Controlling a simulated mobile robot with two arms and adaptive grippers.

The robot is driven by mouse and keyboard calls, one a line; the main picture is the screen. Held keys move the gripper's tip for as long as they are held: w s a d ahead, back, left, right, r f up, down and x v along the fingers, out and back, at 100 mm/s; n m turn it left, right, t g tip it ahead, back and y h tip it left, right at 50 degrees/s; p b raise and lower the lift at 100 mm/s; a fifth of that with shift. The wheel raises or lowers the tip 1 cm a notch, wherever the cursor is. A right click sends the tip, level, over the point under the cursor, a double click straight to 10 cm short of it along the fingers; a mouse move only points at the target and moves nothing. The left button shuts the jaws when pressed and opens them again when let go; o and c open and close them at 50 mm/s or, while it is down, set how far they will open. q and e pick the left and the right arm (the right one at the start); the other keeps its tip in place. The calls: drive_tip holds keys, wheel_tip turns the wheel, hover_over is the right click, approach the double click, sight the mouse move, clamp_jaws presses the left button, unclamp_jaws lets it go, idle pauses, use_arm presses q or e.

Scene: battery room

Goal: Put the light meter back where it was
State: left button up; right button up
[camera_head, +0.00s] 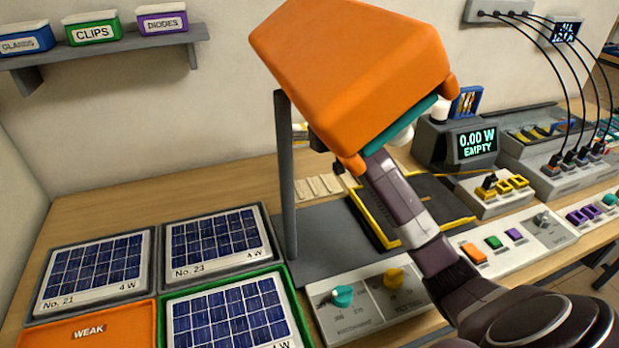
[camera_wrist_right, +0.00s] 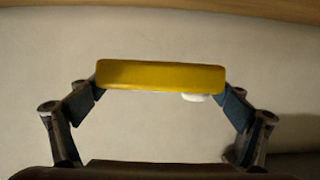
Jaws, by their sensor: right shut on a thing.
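The light meter (camera_wrist_right: 160,76) shows in the right wrist view as a yellow bar-shaped body with a small white rounded part on its lower edge. My right gripper (camera_wrist_right: 162,82) is shut on it, one blue-padded finger at each end. In the head view my right arm comes in from the lower right and runs up to a large orange hood. The gripper and the meter cannot be made out there. My left gripper is not in view.
The orange hood (camera_head: 350,60) stands by a grey post (camera_head: 286,175) above a dark plate. A control box (camera_head: 365,298) with knobs is in front. Solar panels (camera_head: 215,245) fill the left. A display (camera_head: 477,144) reads "0.00 W EMPTY". Yellow-edged frames (camera_head: 372,220) lie behind my arm.

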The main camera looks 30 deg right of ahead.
hover_over(312, 186)
wheel_tip(312, 186, down, 7)
wheel_tip(312, 186, down, 4)
drive_tip(key=shift+w+f, duration=0.15)
drive_tip(key=shift+f, duration=0.3)
wheel_tip(312, 186, down, 4)
drive_tip(key=shift+f, duration=0.1)
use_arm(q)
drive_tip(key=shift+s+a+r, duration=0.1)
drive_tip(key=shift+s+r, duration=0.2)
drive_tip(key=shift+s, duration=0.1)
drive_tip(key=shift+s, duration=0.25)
use_arm(e)
drive_tip(key=shift+f, duration=0.1)
drive_tip(key=o, duration=1)
drive_tip(key=shift+c, duration=0.2)
